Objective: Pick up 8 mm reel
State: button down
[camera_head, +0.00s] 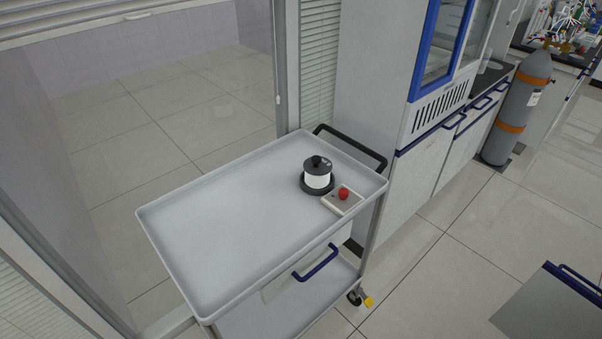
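A round object with a white band, a wide black base and a black top with a knob (318,174) stands upright on the cart's top tray (215,245), towards its right end. It looks like a reel, but no size marking can be read. It stands close to a small pale box with a red button (343,199); I cannot tell if the two touch. My gripper is not in view.
The rest of the tray is bare, with a raised rim. The cart has a black push handle (375,153). Cabinets (425,170) stand behind it on the right, and a glass partition is on the left. A gas cylinder (516,110) stands farther back.

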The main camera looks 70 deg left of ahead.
aim_at(317, 168)
jog(key=u, duration=1)
jog(key=i, duration=1.2)
jog(key=u, duration=3.35)
